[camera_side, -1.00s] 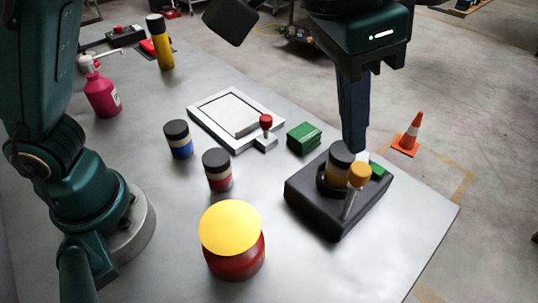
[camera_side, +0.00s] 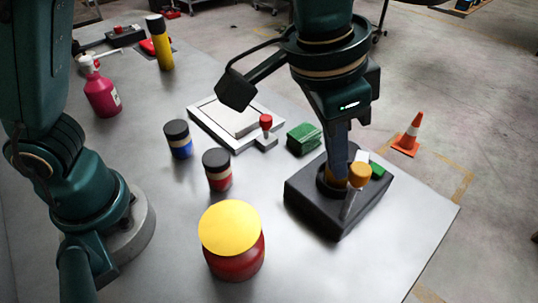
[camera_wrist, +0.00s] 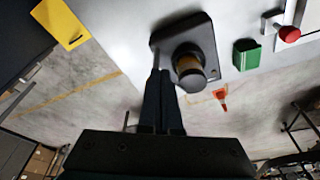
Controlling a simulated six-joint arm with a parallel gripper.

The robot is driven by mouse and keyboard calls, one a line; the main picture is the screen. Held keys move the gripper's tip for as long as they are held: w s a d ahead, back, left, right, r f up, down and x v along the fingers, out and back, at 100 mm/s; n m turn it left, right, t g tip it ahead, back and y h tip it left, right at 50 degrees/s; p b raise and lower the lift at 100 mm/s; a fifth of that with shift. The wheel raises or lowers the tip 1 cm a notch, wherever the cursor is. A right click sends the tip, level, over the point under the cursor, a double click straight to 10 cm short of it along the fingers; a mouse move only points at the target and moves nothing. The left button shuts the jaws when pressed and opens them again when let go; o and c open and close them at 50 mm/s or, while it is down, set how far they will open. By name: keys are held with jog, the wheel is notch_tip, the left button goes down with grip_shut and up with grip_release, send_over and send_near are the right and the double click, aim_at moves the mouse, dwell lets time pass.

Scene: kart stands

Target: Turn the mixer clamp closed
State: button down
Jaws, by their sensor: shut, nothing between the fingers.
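The mixer is a dark block (camera_side: 325,215) at the table's right, with a clamp lever topped by an orange knob (camera_side: 361,174) that stands upright, leaning slightly. In the wrist view the mixer base (camera_wrist: 205,32) holds a black-capped jar with an amber band (camera_wrist: 187,64). My gripper (camera_side: 337,168) is shut and empty, pointing down over the mixer, and hides most of that jar in the side view. In the wrist view its fingers (camera_wrist: 158,72) lie just left of the jar; I cannot tell whether they touch it or the lever. The knob is not clear there.
A green block (camera_side: 304,138) and a white tray with a red-knobbed piece (camera_side: 266,121) lie behind the mixer. Two banded jars (camera_side: 217,170) (camera_side: 179,139) and a yellow-topped red jar (camera_side: 231,245) stand to the left. The table's front right is clear.

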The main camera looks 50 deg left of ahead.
jog(key=shift+w+d, duration=0.2)
jog(key=shift+w, duration=0.05)
dwell(0.8)
jog(key=shift+s+d, duration=0.15)
jog(key=shift+d, duration=0.2)
jog(key=shift+s, duration=0.1)
dwell(0.3)
jog(key=v, duration=0.6)
jog(key=shift+w+d, duration=0.15)
jog(key=shift+w, duration=0.15)
